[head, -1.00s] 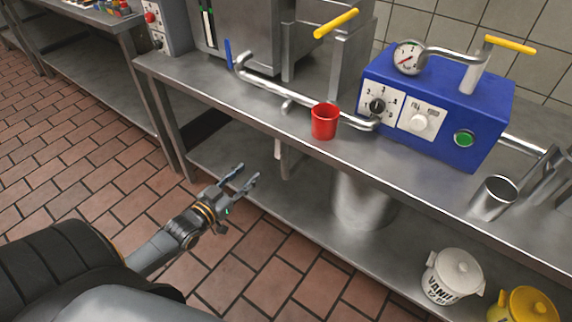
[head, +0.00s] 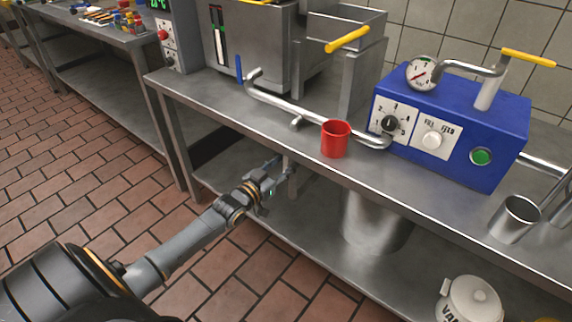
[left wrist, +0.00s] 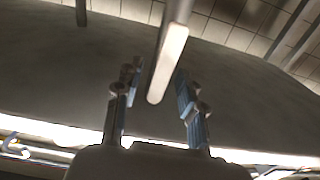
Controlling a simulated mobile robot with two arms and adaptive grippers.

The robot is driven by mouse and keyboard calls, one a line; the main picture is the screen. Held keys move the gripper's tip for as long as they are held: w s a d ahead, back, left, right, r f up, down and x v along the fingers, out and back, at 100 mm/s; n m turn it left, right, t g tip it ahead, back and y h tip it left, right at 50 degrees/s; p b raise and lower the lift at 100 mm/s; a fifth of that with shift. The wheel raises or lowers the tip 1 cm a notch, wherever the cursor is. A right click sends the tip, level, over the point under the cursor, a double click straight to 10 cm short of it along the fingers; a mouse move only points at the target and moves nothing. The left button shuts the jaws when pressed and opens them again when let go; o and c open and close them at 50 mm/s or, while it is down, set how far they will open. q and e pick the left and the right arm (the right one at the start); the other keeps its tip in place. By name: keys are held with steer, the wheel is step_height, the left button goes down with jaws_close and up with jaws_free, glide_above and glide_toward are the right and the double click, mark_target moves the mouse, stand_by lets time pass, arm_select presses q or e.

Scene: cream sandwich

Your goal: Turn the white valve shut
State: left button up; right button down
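The white valve handle (left wrist: 168,65) is a pale lever that hangs below the counter. In the left wrist view it reaches down between my left gripper's fingers (left wrist: 158,98), with a gap visible on both sides. In the head view the handle (head: 292,182) is a small pale strip under the counter edge, partly hidden by the gripper. My left gripper (head: 278,174) is open, reaching under the counter at the handle. I cannot tell whether either finger touches it. My right gripper is in neither view.
The steel counter (head: 200,92) overhangs the left gripper. A red cup (head: 336,139) stands near its front edge, beside a pipe and a blue machine (head: 460,125). A lower shelf (head: 320,255) holds a white lidded jar (head: 470,300).

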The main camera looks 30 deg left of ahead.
arm_select(q)
steer(key=shift+w, duration=0.3)
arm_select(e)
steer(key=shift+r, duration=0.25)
arm_select(q)
jaws_close()
